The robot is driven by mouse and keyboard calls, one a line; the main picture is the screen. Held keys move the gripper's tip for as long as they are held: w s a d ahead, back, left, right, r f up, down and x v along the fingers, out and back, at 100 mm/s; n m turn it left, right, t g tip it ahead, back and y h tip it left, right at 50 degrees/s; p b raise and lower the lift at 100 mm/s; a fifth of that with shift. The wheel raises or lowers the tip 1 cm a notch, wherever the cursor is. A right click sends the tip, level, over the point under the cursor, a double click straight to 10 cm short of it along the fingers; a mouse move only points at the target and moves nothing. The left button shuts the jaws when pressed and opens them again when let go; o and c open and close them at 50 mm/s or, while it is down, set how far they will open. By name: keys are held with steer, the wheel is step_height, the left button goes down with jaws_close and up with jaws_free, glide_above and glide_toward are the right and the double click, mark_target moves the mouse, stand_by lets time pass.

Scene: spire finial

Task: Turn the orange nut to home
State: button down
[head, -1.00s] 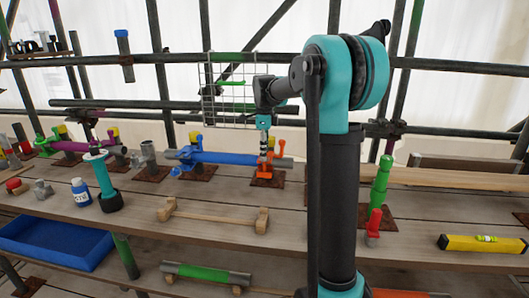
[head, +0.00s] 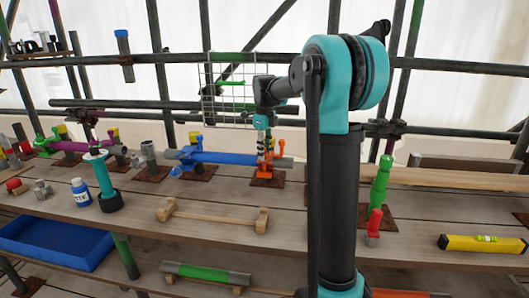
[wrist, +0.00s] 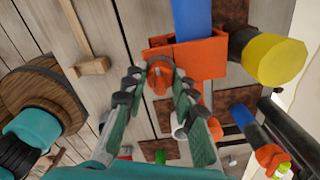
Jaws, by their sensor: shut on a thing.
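The orange nut (wrist: 160,76) sits between my fingertips in the wrist view, beside the orange clamp (wrist: 200,58) around the blue tube (wrist: 192,18). My gripper (wrist: 158,82) is shut on the nut, with a finger on each side. In the head view, my gripper (head: 265,152) points down at the orange clamp at the right end of the blue tube (head: 232,158). There the nut is too small and covered to tell from the clamp. The clamp stands over a rusty plate (head: 267,183).
A yellow cap (wrist: 272,58) sticks out close to the clamp in the wrist view. A green post (head: 381,184) and a yellow level (head: 483,243) are to the right. A wooden rack (head: 212,216) lies in front. A white bottle (head: 80,192) stands at left.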

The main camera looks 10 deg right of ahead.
steer(key=c, duration=1.2)
jaws_free()
step_height(320, 180, up, 12)
